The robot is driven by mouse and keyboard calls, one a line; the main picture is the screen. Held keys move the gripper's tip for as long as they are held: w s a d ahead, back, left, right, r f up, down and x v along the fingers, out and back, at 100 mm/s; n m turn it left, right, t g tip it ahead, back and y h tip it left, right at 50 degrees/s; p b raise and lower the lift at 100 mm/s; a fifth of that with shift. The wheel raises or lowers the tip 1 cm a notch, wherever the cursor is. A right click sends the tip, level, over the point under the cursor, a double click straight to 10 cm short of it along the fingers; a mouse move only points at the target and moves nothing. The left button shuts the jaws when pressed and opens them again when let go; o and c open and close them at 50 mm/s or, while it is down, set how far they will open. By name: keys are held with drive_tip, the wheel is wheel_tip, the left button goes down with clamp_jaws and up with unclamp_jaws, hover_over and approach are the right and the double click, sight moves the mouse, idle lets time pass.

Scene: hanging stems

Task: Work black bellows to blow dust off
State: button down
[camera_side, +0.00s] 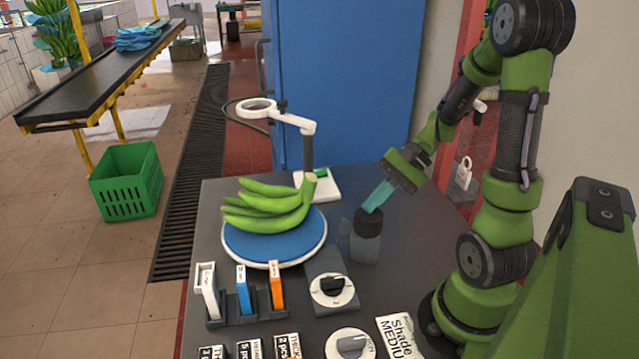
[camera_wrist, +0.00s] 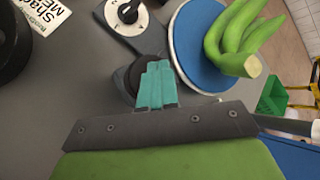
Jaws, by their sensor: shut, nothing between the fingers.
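The black bellows (camera_side: 367,222) stands upright on a grey base on the table, right of the turntable, in the side view. In the wrist view its dark round top (camera_wrist: 124,78) shows partly behind the fingers. My gripper (camera_side: 374,205) is shut with teal fingers, tilted down, its tips at or just above the bellows' top; I cannot tell whether they touch. In the wrist view my gripper (camera_wrist: 158,72) has its fingers together with nothing between them. A bunch of green bananas (camera_side: 268,208) lies on the blue round turntable (camera_side: 285,247). No dust can be made out.
A ring lamp (camera_side: 258,108) stands behind the turntable. Two dial knobs (camera_side: 332,290) (camera_side: 350,344), a rack with white, blue and orange tags (camera_side: 242,290) and label cards (camera_side: 398,336) are at the front. A green crate (camera_side: 126,182) is on the floor.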

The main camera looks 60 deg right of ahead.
sight(374, 213)
drive_tip(key=shift+f, duration=0.65)
idle(0.4)
drive_tip(key=shift+r, duration=1.4)
drive_tip(key=shift+r, duration=2.5)
